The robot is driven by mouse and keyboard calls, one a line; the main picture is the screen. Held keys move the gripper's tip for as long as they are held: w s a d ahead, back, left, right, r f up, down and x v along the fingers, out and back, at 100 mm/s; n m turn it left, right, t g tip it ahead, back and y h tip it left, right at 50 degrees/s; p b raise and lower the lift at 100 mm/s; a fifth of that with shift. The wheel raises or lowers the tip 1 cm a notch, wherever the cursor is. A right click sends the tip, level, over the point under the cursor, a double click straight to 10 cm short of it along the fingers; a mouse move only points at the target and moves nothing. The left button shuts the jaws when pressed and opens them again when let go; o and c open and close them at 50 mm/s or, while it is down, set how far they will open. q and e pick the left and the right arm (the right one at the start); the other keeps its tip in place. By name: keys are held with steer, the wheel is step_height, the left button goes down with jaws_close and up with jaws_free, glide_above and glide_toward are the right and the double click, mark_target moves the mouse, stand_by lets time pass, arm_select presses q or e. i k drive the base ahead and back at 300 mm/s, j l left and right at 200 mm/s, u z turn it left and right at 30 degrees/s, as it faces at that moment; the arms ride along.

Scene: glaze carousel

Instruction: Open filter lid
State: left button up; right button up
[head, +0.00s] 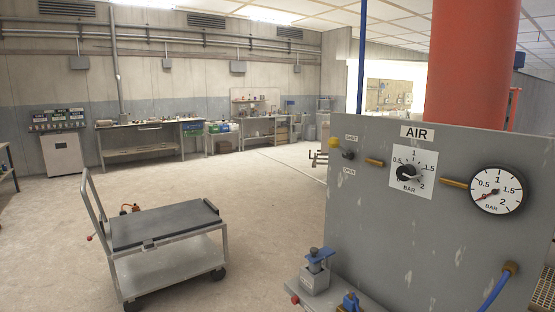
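No part in view is labelled as a filter lid, and I cannot tell whether one is visible. A grey panel (345,225) marked AIR stands at the right. It carries a black regulator knob (406,172) on a white scale plate and a round pressure gauge (497,190), whose red needle points to the lower left. A small black valve knob (348,155) sits between labels that appear to read SHUT and OPEN. Neither of my grippers is in view.
A grey trolley (170,263) with a dark top stands at the lower left on open floor (260,200). Workbenches (150,141) line the far wall. A thick red column (472,60) rises behind the panel. A blue hose (494,290) hangs at the lower right.

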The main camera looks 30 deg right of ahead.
mark_target(316, 256)
steer(key=z, duration=1.2)
